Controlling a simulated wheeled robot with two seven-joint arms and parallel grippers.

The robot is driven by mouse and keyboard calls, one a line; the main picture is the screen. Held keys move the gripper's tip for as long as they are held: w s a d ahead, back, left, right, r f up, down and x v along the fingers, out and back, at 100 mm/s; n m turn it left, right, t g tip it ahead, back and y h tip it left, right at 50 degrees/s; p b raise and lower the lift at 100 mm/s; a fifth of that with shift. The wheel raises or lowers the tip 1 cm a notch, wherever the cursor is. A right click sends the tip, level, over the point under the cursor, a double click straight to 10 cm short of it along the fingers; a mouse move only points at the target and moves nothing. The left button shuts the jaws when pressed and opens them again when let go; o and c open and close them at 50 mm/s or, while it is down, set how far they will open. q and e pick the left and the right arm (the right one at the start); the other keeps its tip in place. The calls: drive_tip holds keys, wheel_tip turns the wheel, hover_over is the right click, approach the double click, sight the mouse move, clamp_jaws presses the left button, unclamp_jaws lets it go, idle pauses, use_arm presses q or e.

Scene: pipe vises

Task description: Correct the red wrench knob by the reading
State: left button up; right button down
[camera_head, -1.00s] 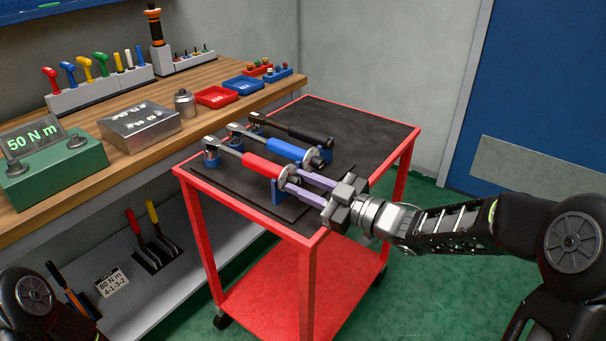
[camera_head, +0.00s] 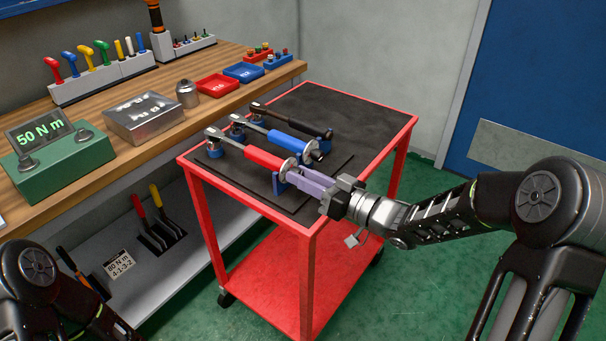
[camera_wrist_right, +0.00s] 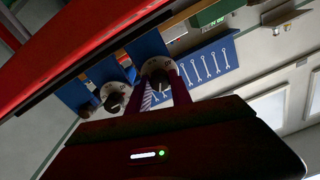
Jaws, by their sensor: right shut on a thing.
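The red wrench (camera_head: 262,158) lies in blue holders on the cart, its knob end toward my right gripper (camera_head: 295,175). The gripper's purple fingers are shut on that end. The green tester (camera_head: 62,158) on the bench reads 50 N m. My left gripper is out of view; only its arm shows at lower left.
The red cart (camera_head: 232,198) has a dark mat, clear at its far right. A card (camera_head: 120,264) on the lower shelf reads 80 N m, 4-1-3-2. The wooden bench (camera_head: 145,155) bears a metal box (camera_head: 143,118), a red tray (camera_head: 216,85) and a blue tray (camera_head: 243,72).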

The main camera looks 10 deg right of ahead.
drive_tip(key=c, duration=1.1)
unclamp_jaws()
drive_tip(key=shift+c, duration=0.2)
drive_tip(key=v, duration=0.7)
drive_tip(key=shift+s+d, duration=0.25)
drive_tip(key=shift+s, duration=0.05)
drive_tip(key=shift+f, duration=0.1)
